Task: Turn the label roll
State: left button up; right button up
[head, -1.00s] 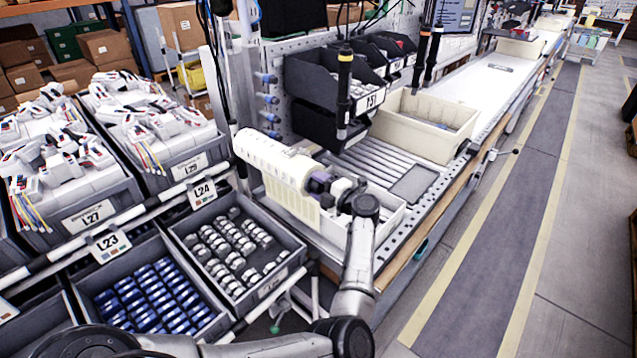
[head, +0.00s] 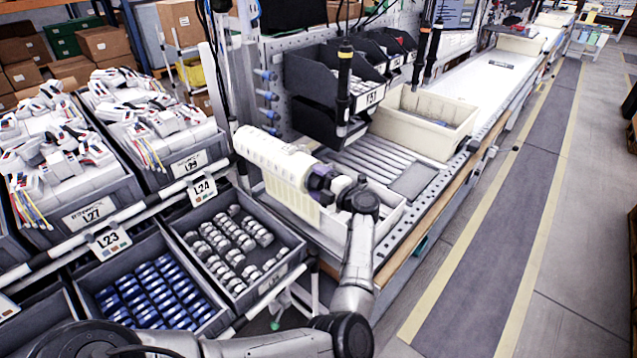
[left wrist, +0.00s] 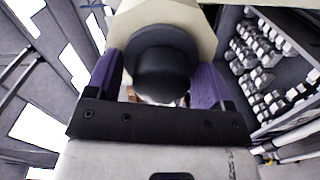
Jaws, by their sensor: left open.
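The label roll (head: 268,155) is a long cream cylinder at the near end of the workbench, with a pale label strip (head: 290,198) hanging below it. My left gripper (head: 320,180), with purple fingers, is at the roll's right end. In the left wrist view, the open fingers (left wrist: 158,82) stand on either side of a round black knob (left wrist: 160,62) on the cream end of the roll (left wrist: 195,20). I cannot tell whether the fingers touch the knob. My right gripper is not in view.
A grey bin of silver parts (head: 300,250) lies left of my arm, beside a bin of blue parts (head: 95,290). A beige tote (head: 465,130) stands on the bench behind. A black tool (head: 344,85) hangs above the rollers. The aisle at right is clear.

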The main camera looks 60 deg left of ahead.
pick_arm(q)
jog(key=v, duration=1.3)
jog(key=shift+w+d+b, duration=0.15)
jog(key=shift+d+b, duration=0.15)
jog(key=shift+d, duration=0.1)
